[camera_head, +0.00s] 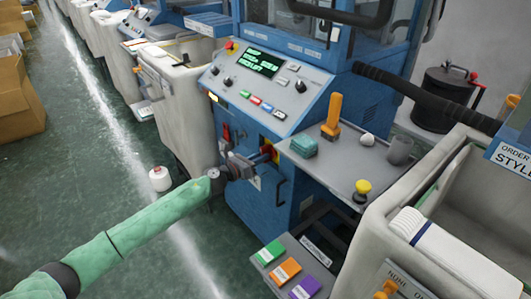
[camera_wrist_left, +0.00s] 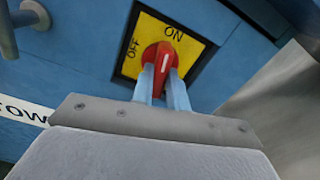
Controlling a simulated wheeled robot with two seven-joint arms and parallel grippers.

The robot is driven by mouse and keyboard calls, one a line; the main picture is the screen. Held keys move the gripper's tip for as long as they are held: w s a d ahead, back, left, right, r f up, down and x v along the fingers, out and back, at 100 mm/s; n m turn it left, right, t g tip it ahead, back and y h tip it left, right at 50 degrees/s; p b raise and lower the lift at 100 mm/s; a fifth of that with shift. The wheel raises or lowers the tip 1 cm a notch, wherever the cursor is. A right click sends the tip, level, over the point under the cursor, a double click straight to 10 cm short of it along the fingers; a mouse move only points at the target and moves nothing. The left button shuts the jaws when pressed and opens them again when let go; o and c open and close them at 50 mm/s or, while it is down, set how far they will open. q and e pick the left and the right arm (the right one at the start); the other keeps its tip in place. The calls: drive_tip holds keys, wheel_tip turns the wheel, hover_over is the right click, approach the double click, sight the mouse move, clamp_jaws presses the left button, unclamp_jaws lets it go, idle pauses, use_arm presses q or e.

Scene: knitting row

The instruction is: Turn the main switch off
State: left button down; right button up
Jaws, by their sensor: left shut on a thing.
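The main switch (camera_wrist_left: 161,57) is a red rotary knob on a yellow plate (camera_wrist_left: 196,47) marked ON and OFF, set in a blue panel. In the left wrist view the white line on the knob tilts slightly right, towards the word ON. My left gripper (camera_wrist_left: 163,82) is shut on the red knob, one finger on each side of it. In the head view my left gripper (camera_head: 262,156) reaches the front of the blue machine, and the yellow plate (camera_head: 270,146) is partly hidden behind it. My right gripper is not in view.
A control panel (camera_head: 262,82) with a lit green display sits above the switch. A grey shelf (camera_head: 345,165) with an orange-handled tool (camera_head: 332,117) juts out to the right. A door handle is near the switch. A white cone (camera_head: 160,179) stands on the floor to the left.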

use_arm(q)
drive_tip(key=shift+n+p, duration=0.55)
drive_tip(key=shift+n, duration=0.35)
drive_tip(key=shift+r+n+p, duration=0.1)
drive_tip(key=shift+n+p, duration=1.65)
drive_tip(key=shift+n, duration=0.45)
drive_tip(key=shift+n+p, duration=0.45)
drive_tip(key=shift+n, duration=0.05)
drive_tip(key=shift+w+a+n+p, duration=0.1)
drive_tip(key=shift+n+p, duration=1.3)
drive_tip(key=shift+n, duration=0.3)
